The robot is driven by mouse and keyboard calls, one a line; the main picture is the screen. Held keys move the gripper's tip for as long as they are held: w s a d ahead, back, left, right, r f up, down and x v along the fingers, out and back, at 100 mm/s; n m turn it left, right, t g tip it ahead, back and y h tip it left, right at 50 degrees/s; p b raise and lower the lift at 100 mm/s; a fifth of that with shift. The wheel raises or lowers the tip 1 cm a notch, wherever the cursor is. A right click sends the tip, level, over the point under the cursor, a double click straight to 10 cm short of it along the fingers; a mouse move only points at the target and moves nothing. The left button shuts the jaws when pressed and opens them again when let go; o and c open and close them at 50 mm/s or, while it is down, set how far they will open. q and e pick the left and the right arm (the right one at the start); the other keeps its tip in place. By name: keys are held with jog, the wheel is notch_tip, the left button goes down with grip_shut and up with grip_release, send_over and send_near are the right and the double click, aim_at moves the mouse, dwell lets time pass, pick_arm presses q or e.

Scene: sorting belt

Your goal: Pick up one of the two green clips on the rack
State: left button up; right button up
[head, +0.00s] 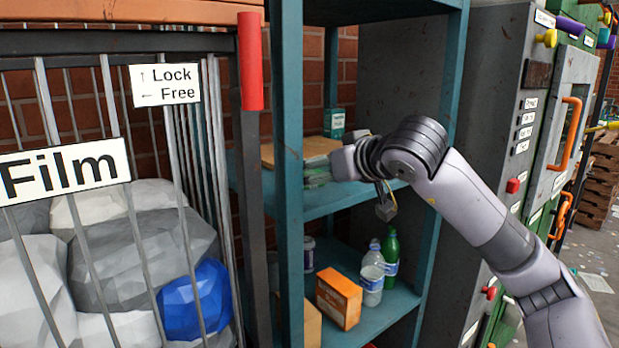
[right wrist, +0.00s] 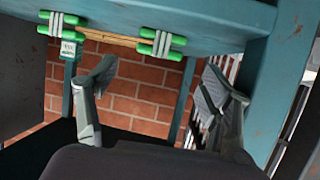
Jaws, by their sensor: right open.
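Two green clips show in the right wrist view: one at the upper left (right wrist: 63,20), the other near the top middle (right wrist: 162,43). Each has green bars and pale middle parts, and lies at the edge of the teal rack (right wrist: 220,20). My right gripper (right wrist: 158,72) is open and empty, its fingers spread wide. The middle clip appears between the fingertips' lines, beyond them and apart from both. In the head view my right arm reaches into the rack (head: 289,200) at its middle shelf; the wrist hides much of the gripper. My left gripper is not in view.
A small teal box (head: 334,123) stands behind on the same shelf. The shelf below holds an orange box (head: 339,298), a green bottle (head: 390,258) and a clear bottle (head: 371,275). Rack posts flank the arm. A barred cage (head: 125,200) stands left, a grey machine (head: 500,120) right.

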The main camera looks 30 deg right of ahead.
aim_at(313, 189)
jog(key=shift+p+x, duration=0.35)
jog(key=shift+x, duration=0.55)
jog(key=p+x, duration=0.1)
jog(key=x, duration=0.3)
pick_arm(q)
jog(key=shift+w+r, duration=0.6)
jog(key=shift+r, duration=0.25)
pick_arm(e)
jog(key=shift+s, duration=0.1)
jog(key=shift+c, duration=0.4)
jog(key=c, duration=1)
